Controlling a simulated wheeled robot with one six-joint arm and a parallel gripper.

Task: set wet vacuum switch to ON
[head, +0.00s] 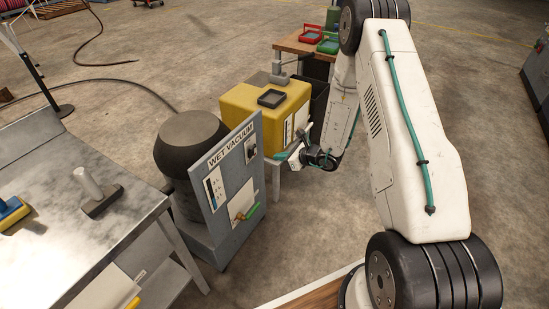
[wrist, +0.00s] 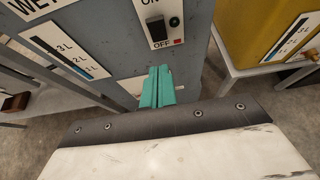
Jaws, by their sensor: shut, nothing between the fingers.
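The wet vacuum (head: 218,213) is a grey panel unit lettered WET VACUUM, with a dark rounded drum (head: 190,140) behind it. Its switch (head: 250,150) sits at the panel's upper right. In the wrist view the switch (wrist: 157,31) is a black rocker on a white plate, ON lettered above and OFF below. I cannot tell which way the rocker is pressed. A small dark round lamp (wrist: 174,21) is beside it, and a red square is by OFF. My gripper (wrist: 157,70), with green fingers, is shut and empty below the switch plate. It also shows in the head view (head: 283,156), right of the panel.
A yellow box unit (head: 262,105) on a stand is close behind and right of the panel. A metal table (head: 60,215) with tools is at left. A wooden bench (head: 292,42) with red and green trays is at the back. Concrete floor is open at far right.

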